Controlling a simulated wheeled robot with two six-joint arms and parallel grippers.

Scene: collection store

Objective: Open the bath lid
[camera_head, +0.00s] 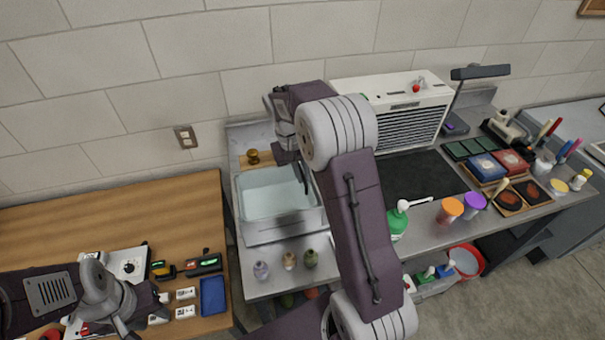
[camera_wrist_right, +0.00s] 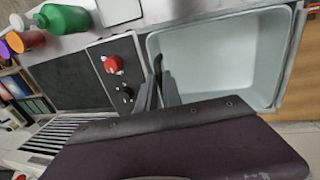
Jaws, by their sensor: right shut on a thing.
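The bath (camera_head: 279,232) is a pale rectangular basin at the middle of the bench; its inside shows with no cover that I can make out across it. In the right wrist view the bath (camera_wrist_right: 225,65) shows its pale floor and walls. My right gripper (camera_head: 304,180) is at the bath's right side, largely behind my arm. In the wrist view its fingers (camera_wrist_right: 162,88) are shut on a slim dark handle (camera_wrist_right: 158,63) by the bath's edge. Whether a lid hangs from this handle is hidden. My left gripper (camera_head: 125,318) is low at the left, above the wooden table; its jaws are unclear.
A red knob (camera_wrist_right: 113,64) sits on a panel beside the bath. Several small vases (camera_head: 289,261) line the bench front. A green bottle (camera_head: 398,219) and a white vented box (camera_head: 405,110) stand to the right. A brass knob (camera_head: 252,157) is behind the bath.

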